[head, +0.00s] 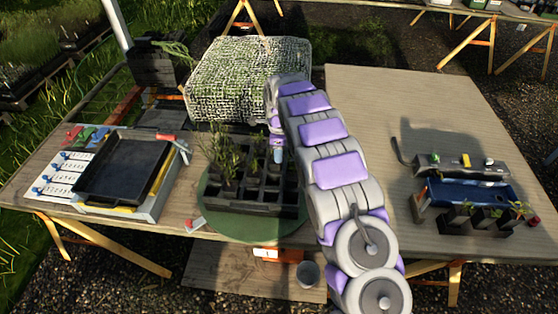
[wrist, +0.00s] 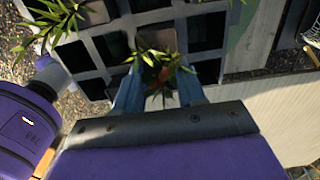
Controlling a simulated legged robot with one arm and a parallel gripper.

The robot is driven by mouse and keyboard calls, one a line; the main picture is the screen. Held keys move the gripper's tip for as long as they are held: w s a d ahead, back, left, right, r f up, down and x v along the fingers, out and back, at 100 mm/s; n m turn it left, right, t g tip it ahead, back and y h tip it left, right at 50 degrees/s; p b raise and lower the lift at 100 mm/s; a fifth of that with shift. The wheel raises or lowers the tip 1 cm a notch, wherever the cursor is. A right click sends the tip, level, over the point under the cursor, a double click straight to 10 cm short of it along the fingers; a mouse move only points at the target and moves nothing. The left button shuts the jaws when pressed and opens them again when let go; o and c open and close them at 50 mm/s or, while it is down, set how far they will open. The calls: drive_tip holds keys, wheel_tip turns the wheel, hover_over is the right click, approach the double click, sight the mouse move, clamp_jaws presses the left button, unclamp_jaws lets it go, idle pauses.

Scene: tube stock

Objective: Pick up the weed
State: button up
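A black cell tray (head: 250,207) stands on a round green mat (head: 235,228) on the table, with leafy seedlings (head: 226,160) in its left cells. In the wrist view a small green plant with narrow leaves (wrist: 158,62), likely the weed, stands in a tray cell, with something reddish-brown at its base. My gripper (wrist: 160,88) points down over the tray, its two blue fingers apart on either side of this plant. They look open, with no clear contact. In the head view my gripper (head: 278,153) is small and partly hidden by my arm, and the plant cannot be made out.
A black shallow tray (head: 120,167) and a numbered white board (head: 62,172) lie at left. A mesh-covered block (head: 245,72) stands behind the cell tray. At right are a blue tray (head: 470,192) and small black pots (head: 487,219). The right table's middle is clear.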

clamp_jaws()
drive_tip(key=shift+r, duration=0.15)
idle(0.4)
